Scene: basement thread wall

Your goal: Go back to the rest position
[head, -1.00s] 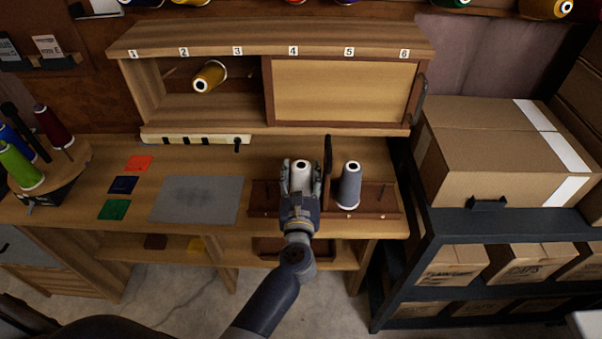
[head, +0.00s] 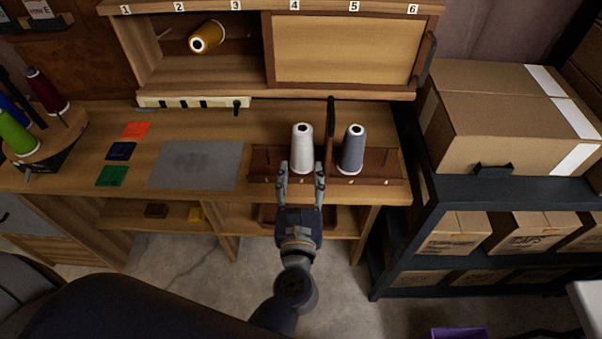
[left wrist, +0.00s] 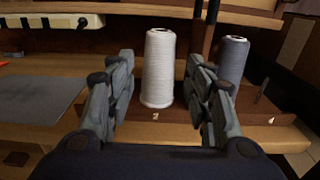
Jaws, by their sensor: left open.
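My left gripper (head: 301,180) is open and empty at the front edge of the workbench. Its two fingers point toward a white thread cone (head: 302,147), which stands upright on a brown peg rack (head: 264,162). In the left wrist view the white cone (left wrist: 159,70) shows between the fingers (left wrist: 160,95), beyond them and apart from them. A grey thread cone (head: 351,148) stands upright on the rack to the right, past a dark divider (head: 330,130). My right gripper is not in view.
A cabinet (head: 345,88) numbered 1 to 6 stands at the back, with a yellow cone (head: 207,37) lying in its open left part. A grey mat (head: 196,166) and coloured squares lie on the left. A dark shelf (head: 450,205) with cardboard boxes (head: 510,110) stands right.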

